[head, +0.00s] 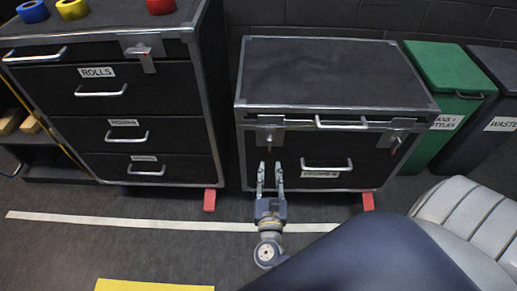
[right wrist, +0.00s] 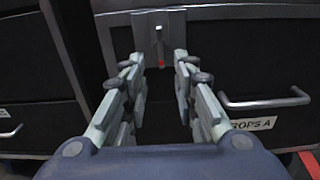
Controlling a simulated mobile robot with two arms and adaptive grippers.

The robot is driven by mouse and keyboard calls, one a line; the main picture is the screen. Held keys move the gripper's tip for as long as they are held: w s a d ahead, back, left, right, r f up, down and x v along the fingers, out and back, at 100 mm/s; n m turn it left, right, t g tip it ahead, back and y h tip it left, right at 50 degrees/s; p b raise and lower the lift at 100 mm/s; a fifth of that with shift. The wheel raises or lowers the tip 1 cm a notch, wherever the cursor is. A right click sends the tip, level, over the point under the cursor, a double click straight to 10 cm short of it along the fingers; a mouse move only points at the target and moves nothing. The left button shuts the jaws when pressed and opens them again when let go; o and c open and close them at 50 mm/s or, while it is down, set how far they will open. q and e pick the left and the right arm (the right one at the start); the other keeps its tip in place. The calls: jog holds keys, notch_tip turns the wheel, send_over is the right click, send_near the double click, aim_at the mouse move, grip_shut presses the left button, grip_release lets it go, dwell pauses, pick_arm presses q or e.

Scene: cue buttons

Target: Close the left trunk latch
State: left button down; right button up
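The black trunk (head: 330,75) with silver edges stands right of centre in the head view, its lid down. The left trunk latch (head: 269,121) is a grey plate with a small hanging lever on the trunk's front left. In the right wrist view the latch (right wrist: 159,42) shows a pale lever with a red tip, just beyond my fingertips. My right gripper (head: 270,166) is open and empty, pointing at the trunk front just below the latch. Its two fingers (right wrist: 159,72) frame the latch, apart from it as far as I can tell. My left gripper is not in view.
The right latch (head: 398,141), lid handle (head: 341,124) and drawer handle (head: 327,166) are on the trunk front. A drawer cabinet (head: 140,118) stands left, green and dark bins (head: 447,75) right. A grey padded seat (head: 470,225) is near right. The floor left of my arm is clear.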

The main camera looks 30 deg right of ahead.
aim_at(270, 148)
jog(key=x, duration=1)
jog(key=shift+w+d, duration=0.2)
grip_shut()
